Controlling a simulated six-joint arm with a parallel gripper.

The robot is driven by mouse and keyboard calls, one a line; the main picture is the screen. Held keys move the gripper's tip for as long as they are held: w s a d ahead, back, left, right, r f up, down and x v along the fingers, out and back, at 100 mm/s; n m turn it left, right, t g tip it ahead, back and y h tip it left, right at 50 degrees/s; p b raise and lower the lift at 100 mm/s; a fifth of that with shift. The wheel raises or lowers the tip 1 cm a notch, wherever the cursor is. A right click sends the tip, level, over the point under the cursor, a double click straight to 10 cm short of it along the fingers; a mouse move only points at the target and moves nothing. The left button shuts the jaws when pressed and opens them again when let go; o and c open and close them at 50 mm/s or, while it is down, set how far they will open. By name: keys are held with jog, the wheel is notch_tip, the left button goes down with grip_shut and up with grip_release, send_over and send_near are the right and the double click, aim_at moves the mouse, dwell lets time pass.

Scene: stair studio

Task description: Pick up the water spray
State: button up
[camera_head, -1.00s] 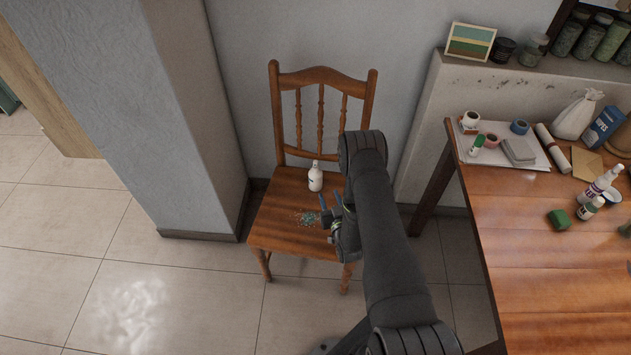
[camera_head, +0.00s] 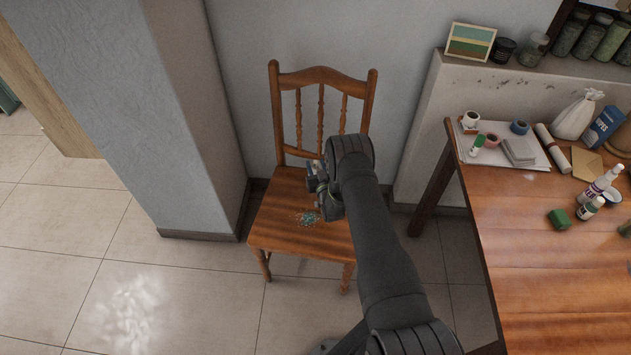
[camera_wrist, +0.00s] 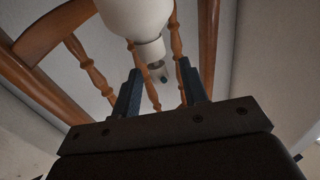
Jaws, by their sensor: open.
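The water spray is a white bottle (camera_wrist: 137,14) with a narrower neck and a small dark-tipped nozzle. In the wrist view it hangs from the top edge, its neck and nozzle just ahead of and between my fingers. My gripper (camera_wrist: 160,82) is open, with a blue finger on either side and a gap to the bottle top; I cannot tell whether either finger touches it. In the head view my gripper (camera_head: 313,168) is over the seat of the wooden chair (camera_head: 278,216), and my arm and gripper hide nearly all of the bottle.
Small blue-green bits (camera_head: 307,218) lie on the front of the seat. The chair's spindled back (camera_head: 320,75) rises just behind my gripper. A wooden table (camera_head: 540,265) with bottles, tape rolls and papers stands at right. A wall pillar (camera_head: 190,130) is at left; the floor in front is clear.

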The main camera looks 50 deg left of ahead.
jog(key=shift+x, duration=0.8)
jog(key=shift+c, duration=0.2)
grip_shut()
